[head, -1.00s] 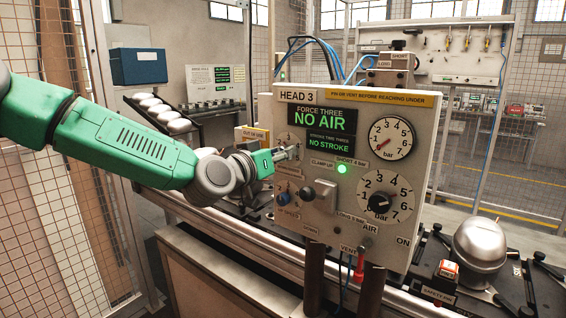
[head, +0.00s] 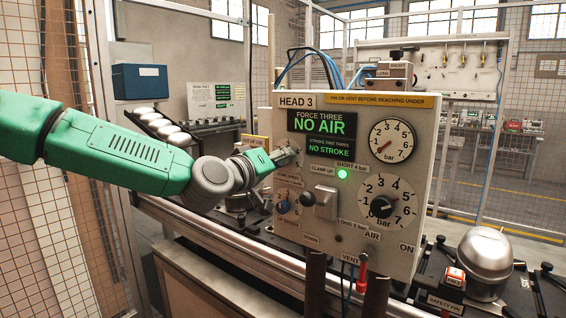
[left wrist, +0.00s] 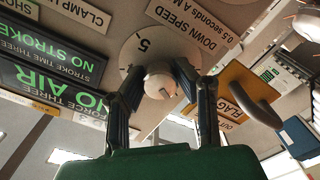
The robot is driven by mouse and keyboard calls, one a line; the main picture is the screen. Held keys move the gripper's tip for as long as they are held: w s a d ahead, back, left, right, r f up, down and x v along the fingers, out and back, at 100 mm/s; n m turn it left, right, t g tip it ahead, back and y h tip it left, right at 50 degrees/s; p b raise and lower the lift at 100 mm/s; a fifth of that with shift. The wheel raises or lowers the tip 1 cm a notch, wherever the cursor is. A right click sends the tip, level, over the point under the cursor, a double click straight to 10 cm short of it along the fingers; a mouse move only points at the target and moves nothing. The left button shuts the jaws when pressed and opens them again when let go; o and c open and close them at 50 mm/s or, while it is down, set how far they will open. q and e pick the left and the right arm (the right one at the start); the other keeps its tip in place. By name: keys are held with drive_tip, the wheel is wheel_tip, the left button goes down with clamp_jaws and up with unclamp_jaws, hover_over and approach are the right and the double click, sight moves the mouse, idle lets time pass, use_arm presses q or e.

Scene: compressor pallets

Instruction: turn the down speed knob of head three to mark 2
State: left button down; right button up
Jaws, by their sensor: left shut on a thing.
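The head three panel (head: 350,240) is a pale box facing me. My left gripper (head: 288,155) reaches its upper left part from the left and covers the down speed knob in the head view. In the left wrist view my left gripper (left wrist: 162,88) is shut on the down speed knob (left wrist: 160,80), a pale round knob with one finger on each side. Its round dial (left wrist: 136,50) shows a 5; the other numbers and the pointer cannot be read. The DOWN SPEED label (left wrist: 196,26) is beside the dial. My right gripper is not in view.
A blue knob (head: 283,207) on a dial sits below my gripper. A grey square block (head: 326,201) juts out to its right. A yellow flag sign (left wrist: 236,97) and hook are close by.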

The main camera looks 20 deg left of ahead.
use_arm(q)
drive_tip(key=shift+a+r, duration=0.15)
drive_tip(key=c, duration=1.2)
unclamp_jaws()
drive_tip(key=shift+w, duration=0.1)
drive_tip(key=shift+a, duration=0.1)
drive_tip(key=shift+s+a, duration=0.1)
drive_tip(key=shift+s, duration=0.1)
drive_tip(key=v, duration=1.1)
drive_tip(key=shift+s+a+f, duration=0.15)
drive_tip(key=shift+s+f, duration=0.05)
drive_tip(key=shift+s, duration=0.1)
